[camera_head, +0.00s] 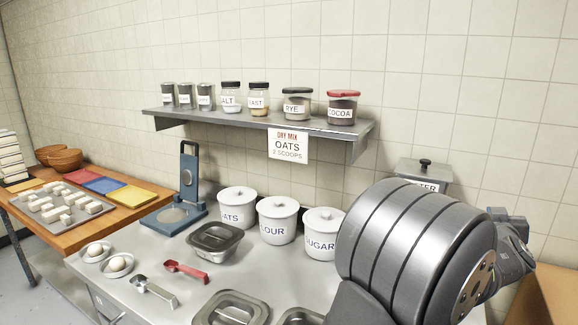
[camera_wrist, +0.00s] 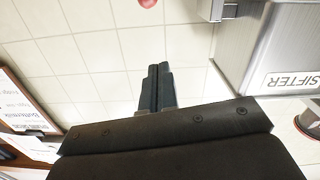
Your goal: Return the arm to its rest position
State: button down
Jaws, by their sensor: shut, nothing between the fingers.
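My gripper (camera_wrist: 158,88) shows in the wrist view with its two dark fingers together and nothing between them. It is in the air, in front of the tiled wall, apart from any object. In the head view my arm fills the lower right, and I cannot make out the fingertips there. My arm hides part of the right end of the steel table (camera_head: 130,285) and whatever is behind it.
A wall shelf (camera_head: 262,122) with several jars is left of my arm. The sugar canister (camera_head: 323,225) is close to my arm's left side. The sifter box (camera_head: 424,170) stands behind it and also shows in the wrist view (camera_wrist: 275,50). A cardboard box (camera_head: 550,295) is at lower right.

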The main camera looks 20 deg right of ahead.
jog(key=x, duration=0.7)
jog(key=s+d+f+m, duration=0.2)
jog(key=s+f+m, duration=0.3)
jog(key=f+m, duration=0.2)
jog(key=v, duration=0.8)
jog(key=x, duration=0.8)
jog(key=w+a+r+n, duration=0.2)
jog(key=w+r+n, duration=0.3)
jog(key=r+n, duration=0.2)
jog(key=v, duration=0.9)
jog(key=s+d+f+m, duration=0.3)
jog(key=s+f+m, duration=0.1)
jog(key=f+m, duration=0.3)
jog(key=shift+d+t+y, duration=0.25)
jog(key=shift+t+y, duration=0.05)
